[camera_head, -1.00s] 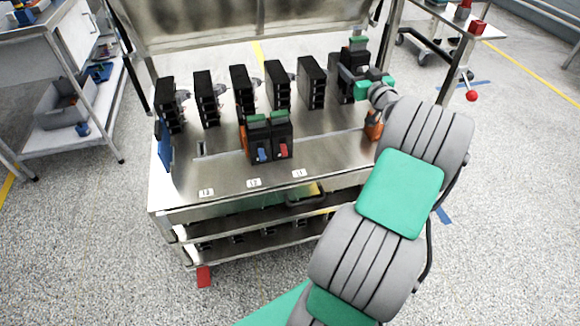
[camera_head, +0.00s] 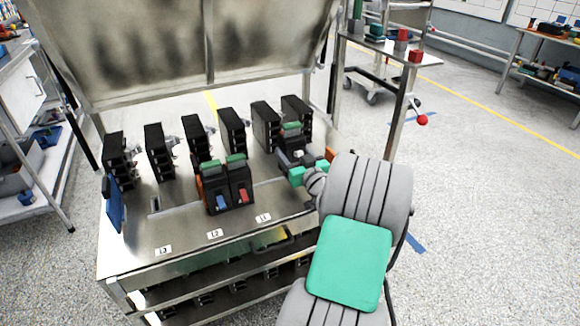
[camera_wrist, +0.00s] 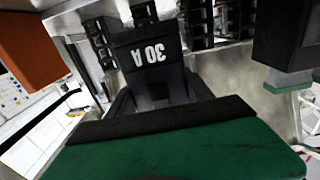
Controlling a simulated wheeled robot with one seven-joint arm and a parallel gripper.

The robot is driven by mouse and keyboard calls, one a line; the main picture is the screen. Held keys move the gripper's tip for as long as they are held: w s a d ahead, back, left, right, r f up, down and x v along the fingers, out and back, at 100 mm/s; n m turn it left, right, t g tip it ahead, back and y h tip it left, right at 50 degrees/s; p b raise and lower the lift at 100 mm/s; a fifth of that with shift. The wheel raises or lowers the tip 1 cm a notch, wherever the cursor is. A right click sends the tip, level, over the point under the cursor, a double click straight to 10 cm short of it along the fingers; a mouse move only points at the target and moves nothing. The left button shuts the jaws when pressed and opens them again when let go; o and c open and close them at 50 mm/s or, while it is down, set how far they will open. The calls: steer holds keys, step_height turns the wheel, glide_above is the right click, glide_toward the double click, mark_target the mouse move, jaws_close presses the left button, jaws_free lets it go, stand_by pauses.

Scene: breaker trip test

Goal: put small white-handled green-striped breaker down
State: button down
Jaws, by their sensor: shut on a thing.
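A small dark breaker with a green stripe and a white handle (camera_head: 292,140) is between the fingers of my gripper (camera_head: 291,162). It is upright at the right of the metal bench top (camera_head: 170,232), in front of the rightmost black units. I cannot tell whether its base touches the bench. In the wrist view, a dark face marked "30 A" (camera_wrist: 155,55), upside down, sits between my gripper's dark fingers (camera_wrist: 158,100). The white handle is not clear there.
Two green-striped breakers with blue and red handles (camera_head: 227,188) stand left of my gripper. Several black units (camera_head: 194,142) form a row behind. An orange object (camera_wrist: 28,48) is close beside my gripper. Labels L1 (camera_head: 263,218), L2 and L3 mark the bench front.

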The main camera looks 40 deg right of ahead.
steer(key=shift+a+f+b, duration=0.2)
steer(key=shift+f+b, duration=0.35)
steer(key=shift+f, duration=0.55)
steer(key=shift+a+f+b, duration=0.15)
steer(key=shift+f+b, duration=0.4)
steer(key=shift+f, duration=0.5)
steer(key=shift+c, duration=2)
jaws_free()
steer(key=shift+s+r+p, duration=0.2)
steer(key=shift+r+p, duration=0.1)
steer(key=shift+p, duration=0.25)
steer(key=v, duration=1.1)
steer(key=shift+s+a, duration=0.25)
steer(key=shift+s, duration=0.05)
